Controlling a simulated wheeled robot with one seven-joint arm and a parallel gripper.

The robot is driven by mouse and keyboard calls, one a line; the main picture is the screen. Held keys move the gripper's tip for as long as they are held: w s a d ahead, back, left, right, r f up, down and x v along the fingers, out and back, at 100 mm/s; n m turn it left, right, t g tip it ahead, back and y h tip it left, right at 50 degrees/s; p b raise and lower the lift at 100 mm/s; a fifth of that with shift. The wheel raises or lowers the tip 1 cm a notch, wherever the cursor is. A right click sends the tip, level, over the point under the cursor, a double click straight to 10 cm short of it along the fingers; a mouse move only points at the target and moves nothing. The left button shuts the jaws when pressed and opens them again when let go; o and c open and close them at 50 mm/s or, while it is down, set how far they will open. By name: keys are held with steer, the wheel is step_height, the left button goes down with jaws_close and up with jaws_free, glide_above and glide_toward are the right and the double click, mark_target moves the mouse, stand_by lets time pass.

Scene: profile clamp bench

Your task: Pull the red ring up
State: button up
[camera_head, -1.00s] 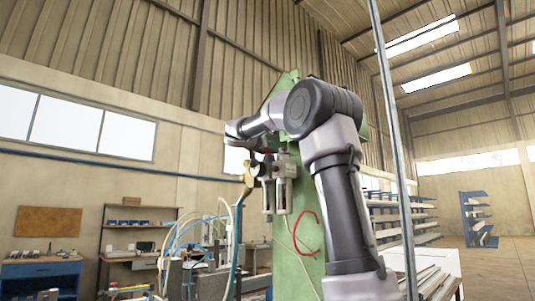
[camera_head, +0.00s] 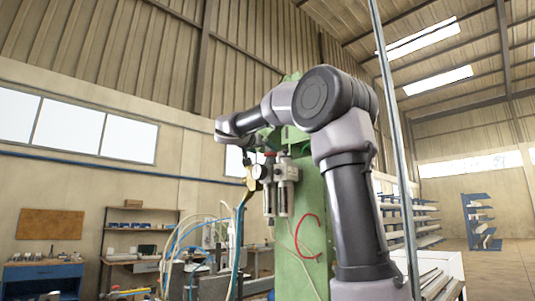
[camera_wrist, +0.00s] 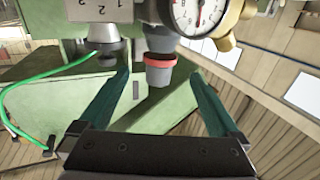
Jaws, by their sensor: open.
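In the wrist view the red ring (camera_wrist: 160,57) is a thin band around a grey knob (camera_wrist: 159,74), between the knob and the grey body behind it. My gripper (camera_wrist: 161,76) is open, with one green finger on each side of the knob. The fingers look apart from the knob, and nothing is between them but the knob and the gap around it. In the head view a small red spot (camera_head: 269,154) shows on top of the regulator unit (camera_head: 270,185), just below my wrist. My fingers are hard to make out there.
A round pressure gauge (camera_wrist: 197,14) with a brass fitting sits close to the right of the knob. A second dark knob (camera_wrist: 106,46) and a green hose (camera_wrist: 45,82) are to the left. The green column (camera_head: 310,210) stands behind the unit.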

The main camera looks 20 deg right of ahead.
steer(key=v, duration=0.4)
steer(key=shift+s+a, duration=0.3)
steer(key=s+d+f+n+g+y, duration=0.15)
steer(key=s+f+y, duration=0.25)
steer(key=s+f, duration=0.55)
steer(key=s+a+f+n+g+y, duration=0.1)
steer(key=s+a+f+y, duration=0.2)
steer(key=s+f, duration=0.3)
steer(key=s+a+f+n+g+y, duration=0.1)
steer(key=s+a+f+y, duration=0.3)
steer(key=f, duration=0.8)
steer(key=s+a+f+n+g+y, duration=0.1)
steer(key=s+a+f+y, duration=0.2)
steer(key=s+f, duration=0.6)
steer(key=shift+a+f+n+y, duration=0.2)
steer(key=shift+f+n+y, duration=0.2)
steer(key=shift+y, duration=0.2)
steer(key=shift+g, duration=0.25)
